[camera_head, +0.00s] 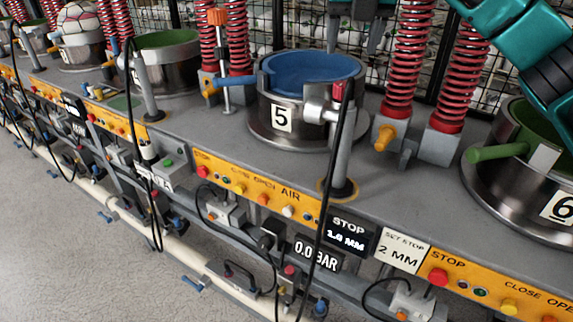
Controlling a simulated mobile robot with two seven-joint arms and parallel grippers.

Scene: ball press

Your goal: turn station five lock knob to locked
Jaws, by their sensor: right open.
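Station five is the round metal pot marked 5 (282,118), with a blue ring (310,72) on top and a blue handle pointing left. An orange knob (385,137) sits at its right and a smaller yellow-orange knob (209,89) at its left. A red-tipped fitting (341,90) stands at its front right. I cannot tell which of these is the lock knob or how it is set. My right gripper (356,44) hangs at the top middle, behind and above the pot, open and empty, apart from these knobs. My left gripper is out of view.
Red spring columns (405,60) flank the pot. A black cable (330,190) and a grey post (342,155) stand in front. A yellow button strip (255,188) runs along the bench edge. Station 6 (530,200) is at right, below my teal arm. The grey bench top (215,140) has bare patches.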

